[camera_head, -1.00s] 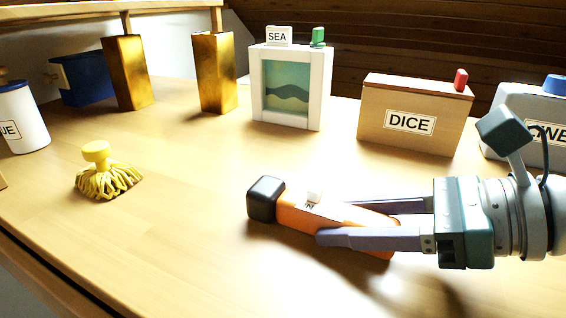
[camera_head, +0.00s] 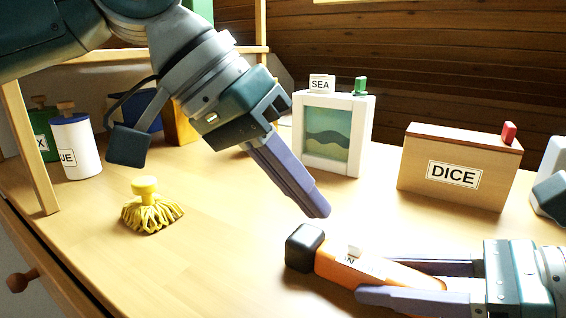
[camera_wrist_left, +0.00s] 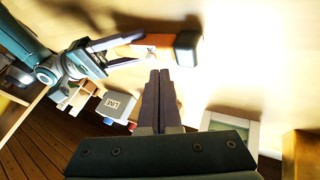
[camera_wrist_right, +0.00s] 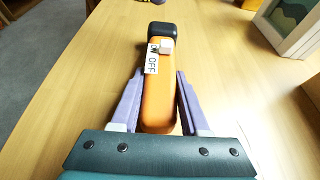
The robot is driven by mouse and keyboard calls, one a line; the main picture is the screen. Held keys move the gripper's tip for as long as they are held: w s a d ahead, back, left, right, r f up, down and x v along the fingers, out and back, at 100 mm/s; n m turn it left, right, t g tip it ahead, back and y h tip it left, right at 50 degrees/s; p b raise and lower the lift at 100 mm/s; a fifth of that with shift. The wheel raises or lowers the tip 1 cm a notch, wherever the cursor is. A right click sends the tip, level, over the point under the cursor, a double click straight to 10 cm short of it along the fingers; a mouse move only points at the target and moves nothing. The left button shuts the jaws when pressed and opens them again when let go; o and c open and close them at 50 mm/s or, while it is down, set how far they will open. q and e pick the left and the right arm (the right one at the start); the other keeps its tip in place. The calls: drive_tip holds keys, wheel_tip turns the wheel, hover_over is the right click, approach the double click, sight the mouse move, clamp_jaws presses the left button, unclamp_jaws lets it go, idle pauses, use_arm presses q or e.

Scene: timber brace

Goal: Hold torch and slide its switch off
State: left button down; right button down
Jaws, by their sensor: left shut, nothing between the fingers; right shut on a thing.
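The orange torch (camera_head: 372,268) with a black head lies in my right gripper, just over or on the table; I cannot tell if it touches. My right gripper (camera_head: 402,283) is shut on its body, one finger on each side, as the right wrist view (camera_wrist_right: 158,105) shows. A white switch (camera_wrist_right: 167,46) stands up near the black head, beside a label reading ON and OFF. It sits towards the ON end. My left gripper (camera_head: 322,212) is shut and empty, fingertips together, above and behind the torch head. Its closed fingers (camera_wrist_left: 161,75) also show in the left wrist view.
A yellow mop-like brush (camera_head: 150,208) stands at the left. A SEA picture box (camera_head: 333,135) and a DICE box (camera_head: 458,165) stand behind. A white canister (camera_head: 76,148) is far left. The table (camera_head: 220,255) is clear in front of the brush.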

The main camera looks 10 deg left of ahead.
sight(378, 256)
use_arm(q)
drive_tip(key=shift+x, duration=1.8)
drive_tip(key=d, duration=0.1)
drive_tip(key=s+d, duration=0.1)
drive_tip(key=d, duration=0.1)
drive_tip(key=shift+d, duration=0.1)
use_arm(e)
drive_tip(key=shift+c, duration=1.6)
unclamp_jaws()
use_arm(q)
drive_tip(key=v, duration=1)
use_arm(e)
drive_tip(key=shift+d, duration=0.1)
